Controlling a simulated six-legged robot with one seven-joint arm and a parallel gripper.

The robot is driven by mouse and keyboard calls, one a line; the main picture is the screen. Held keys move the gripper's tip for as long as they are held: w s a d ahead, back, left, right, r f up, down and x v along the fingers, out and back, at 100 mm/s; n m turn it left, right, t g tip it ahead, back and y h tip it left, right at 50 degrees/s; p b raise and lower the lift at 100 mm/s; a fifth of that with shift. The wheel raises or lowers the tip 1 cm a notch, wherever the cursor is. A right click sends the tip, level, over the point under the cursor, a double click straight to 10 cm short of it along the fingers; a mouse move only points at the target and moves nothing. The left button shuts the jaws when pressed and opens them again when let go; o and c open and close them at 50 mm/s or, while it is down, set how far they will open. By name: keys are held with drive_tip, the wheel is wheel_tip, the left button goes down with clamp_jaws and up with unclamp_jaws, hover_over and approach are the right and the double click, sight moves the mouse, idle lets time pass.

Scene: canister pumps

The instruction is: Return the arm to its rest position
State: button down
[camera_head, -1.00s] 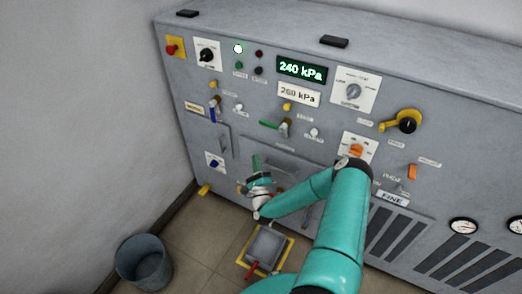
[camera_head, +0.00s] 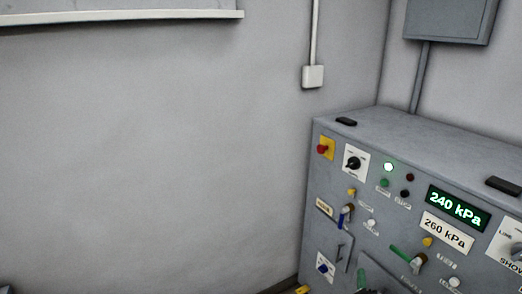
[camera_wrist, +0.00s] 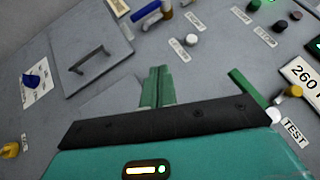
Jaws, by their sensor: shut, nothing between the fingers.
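My gripper (camera_wrist: 158,88) shows in the wrist view, its two green fingers together and nothing between them. It points at the grey front of the pump cabinet (camera_wrist: 90,25), near a small door with a bar handle (camera_wrist: 90,60). A green-handled lever (camera_wrist: 250,90) is to the right of the fingers. I cannot tell whether the fingers touch the panel.
In the head view the cabinet (camera_head: 440,140) stands at the lower right, with a lit display (camera_head: 456,206) reading 240 kPa and a 260 kPa label (camera_head: 447,232). A bare grey wall (camera_head: 150,150) fills the left. A grey box (camera_head: 450,18) hangs at the upper right.

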drive_tip(key=w+a+r+n+g+y, duration=0.6)
drive_tip(key=r+n, duration=0.3)
drive_tip(key=n, duration=0.3)
drive_tip(key=s+a+r+n+g+h, duration=0.1)
drive_tip(key=s+a+r+n+g, duration=0.25)
drive_tip(key=s+r, duration=0.4)
drive_tip(key=s+a+r+n+g+h, duration=0.2)
drive_tip(key=s+a+r+n, duration=0.2)
drive_tip(key=r, duration=0.6)
drive_tip(key=s+a+r+n+g, duration=0.1)
drive_tip(key=s+a+r, duration=0.1)
drive_tip(key=s, duration=0.7)
drive_tip(key=s+a+r+n+g+y, duration=0.1)
drive_tip(key=s+a+r+g, duration=0.1)
drive_tip(key=s, duration=0.7)
drive_tip(key=s+a+r+n+g, duration=0.1)
drive_tip(key=s+a+r, duration=0.3)
drive_tip(key=s, duration=0.5)
drive_tip(key=shift+a+r+n+y, duration=0.2)
drive_tip(key=shift+r+n+y, duration=0.1)
drive_tip(key=shift+n, duration=0.15)
drive_tip(key=shift+d, duration=0.15)
